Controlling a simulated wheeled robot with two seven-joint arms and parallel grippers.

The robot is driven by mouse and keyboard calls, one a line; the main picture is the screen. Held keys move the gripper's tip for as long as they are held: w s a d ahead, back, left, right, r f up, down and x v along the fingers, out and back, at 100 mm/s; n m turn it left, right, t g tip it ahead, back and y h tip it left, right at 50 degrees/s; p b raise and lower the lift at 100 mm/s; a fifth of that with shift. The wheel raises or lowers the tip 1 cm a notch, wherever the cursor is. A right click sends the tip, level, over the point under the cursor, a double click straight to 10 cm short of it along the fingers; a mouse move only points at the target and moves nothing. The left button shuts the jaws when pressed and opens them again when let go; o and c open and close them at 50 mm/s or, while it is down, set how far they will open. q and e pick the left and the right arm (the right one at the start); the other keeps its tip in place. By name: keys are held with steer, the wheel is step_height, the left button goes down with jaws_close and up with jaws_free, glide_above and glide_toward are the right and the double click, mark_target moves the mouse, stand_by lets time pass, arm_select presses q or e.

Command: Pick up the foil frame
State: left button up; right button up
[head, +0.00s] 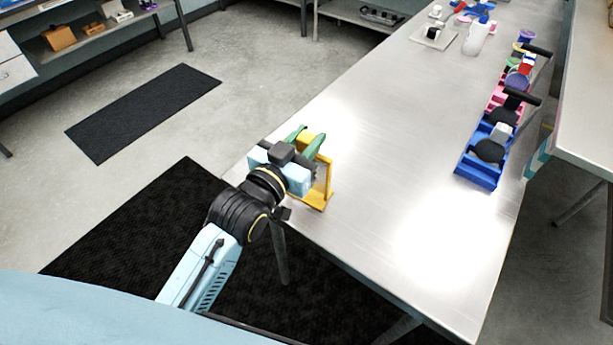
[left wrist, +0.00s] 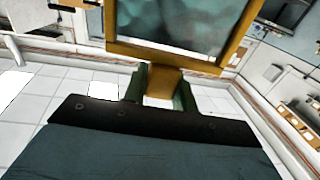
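The foil frame (head: 321,181) is a yellow-orange frame with a grey panel, upright at the near left edge of the metal table. Its grey-green foil and orange border fill the top of the left wrist view (left wrist: 180,50). My left gripper (head: 307,141) is at the frame's upper part. Its two green fingers (left wrist: 163,88) lie on either side of the frame's orange tab and appear closed against it. Whether the frame's foot still touches the table is hard to tell. My right gripper is not in view.
The metal table (head: 400,160) is clear around the frame. A blue bin (head: 478,172) with dark and white items stands at the right edge, with pink bins behind it. A white bottle (head: 476,38) and a pale tray (head: 433,42) are at the far end.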

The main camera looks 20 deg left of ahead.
arm_select(q)
jaws_close()
steer(key=shift+r, duration=0.15)
